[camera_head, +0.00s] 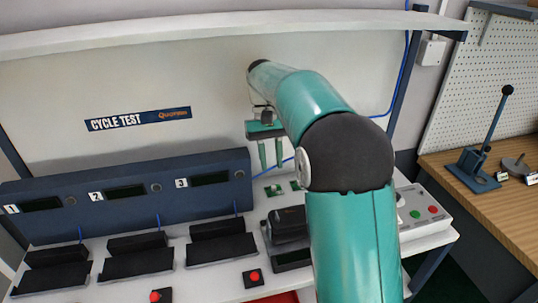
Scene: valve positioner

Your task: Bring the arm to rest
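My arm rises from the bottom of the head view and bends over the bench. My gripper (271,165) hangs fingers down in front of the white back panel. Its two green fingers are apart, with nothing seen between them. A dark device (286,222), perhaps the valve positioner, sits on the bench below my gripper, partly hidden by my arm. Two small green pieces (273,190) lie on the bench behind it. The gripper appears clear of all of them.
A blue test console (125,192) numbered 1 to 3 stands left, with black cradles (138,262) before it. Red buttons (254,276) sit at the front. A control box (423,212) is right of my arm. A shelf (200,32) runs overhead. A wooden bench with a lever press (478,165) stands right.

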